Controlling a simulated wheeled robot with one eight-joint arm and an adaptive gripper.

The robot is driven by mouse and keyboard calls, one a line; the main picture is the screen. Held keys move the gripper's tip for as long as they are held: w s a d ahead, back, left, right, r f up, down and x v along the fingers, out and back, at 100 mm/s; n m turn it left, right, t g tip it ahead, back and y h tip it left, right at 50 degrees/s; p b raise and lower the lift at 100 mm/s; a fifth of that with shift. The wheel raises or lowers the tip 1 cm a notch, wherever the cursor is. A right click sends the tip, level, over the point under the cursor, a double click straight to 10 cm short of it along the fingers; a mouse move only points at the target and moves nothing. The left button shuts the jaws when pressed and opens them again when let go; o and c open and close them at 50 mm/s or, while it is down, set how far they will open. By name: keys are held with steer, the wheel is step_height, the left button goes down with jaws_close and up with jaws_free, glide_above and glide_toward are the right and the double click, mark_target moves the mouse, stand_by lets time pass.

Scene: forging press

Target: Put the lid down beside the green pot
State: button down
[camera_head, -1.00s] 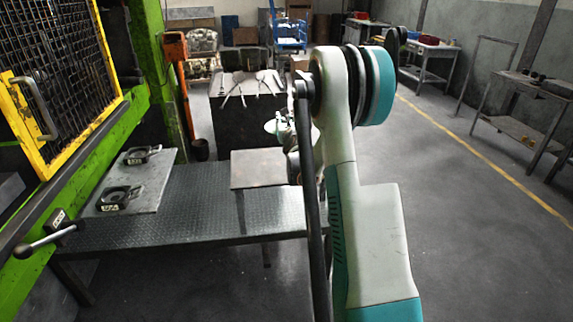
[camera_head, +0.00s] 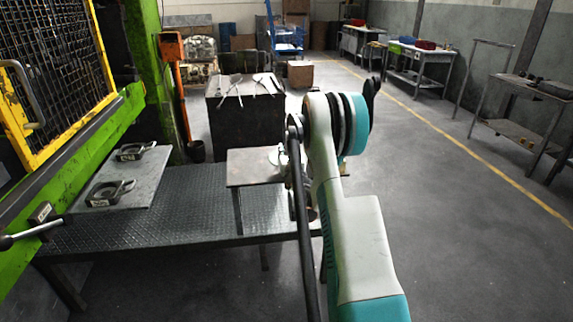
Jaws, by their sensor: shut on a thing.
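A small pale greenish-white round thing, which looks like the lid (camera_head: 277,157), shows just left of my arm, over the back right corner of a small raised plate (camera_head: 247,170). My gripper (camera_head: 285,152) is almost wholly hidden behind my own arm and is shut on the lid. I cannot tell whether the lid touches the plate. I cannot make out the green pot; my arm covers the area right of the plate.
A dark tread-plate table (camera_head: 180,215) runs below the plate. At its left lies a grey sheet (camera_head: 125,180) with two dark handled dies. The green press (camera_head: 65,165) stands at the left. A dark block with tools (camera_head: 240,115) stands behind.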

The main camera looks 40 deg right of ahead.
step_height(320, 180, down, 4)
steer(key=shift+f+b, duration=0.15)
steer(key=shift+b, duration=0.65)
steer(key=c, duration=1.4)
jaws_free()
steer(key=shift+o, duration=0.2)
